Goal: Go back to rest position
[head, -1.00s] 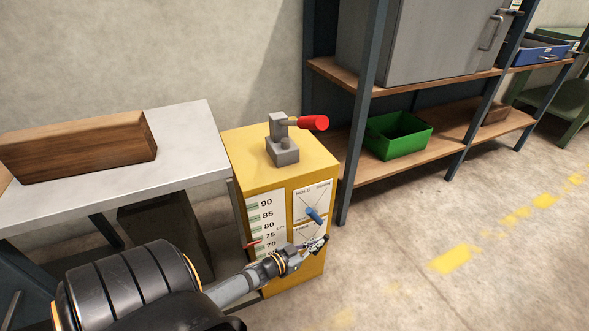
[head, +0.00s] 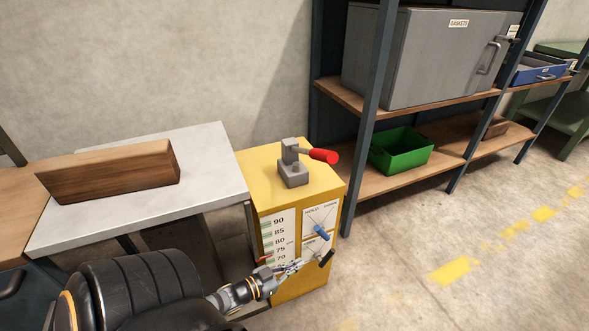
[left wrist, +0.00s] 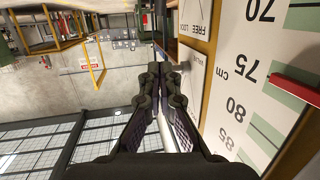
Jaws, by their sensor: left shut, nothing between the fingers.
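My left gripper (head: 290,268) is in front of the yellow cabinet's (head: 330,208) front face, low down. It is shut and empty. In the left wrist view its fingers (left wrist: 166,78) meet, with the number scale (left wrist: 235,90) beside them on the right. A black handle (head: 326,258) sticks out from the cabinet just right of the gripper, apart from it. A blue handle (head: 321,232) sits above it on the panel. A red pointer (left wrist: 297,88) lies near the 75 mark. My right gripper is not in view.
A grey clamp (head: 293,173) with a red handle (head: 324,156) stands on the cabinet. A wooden block (head: 110,174) rests on the grey table (head: 215,165) at left. A shelf (head: 375,184) with a green bin (head: 401,154) stands behind. Floor at right is clear.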

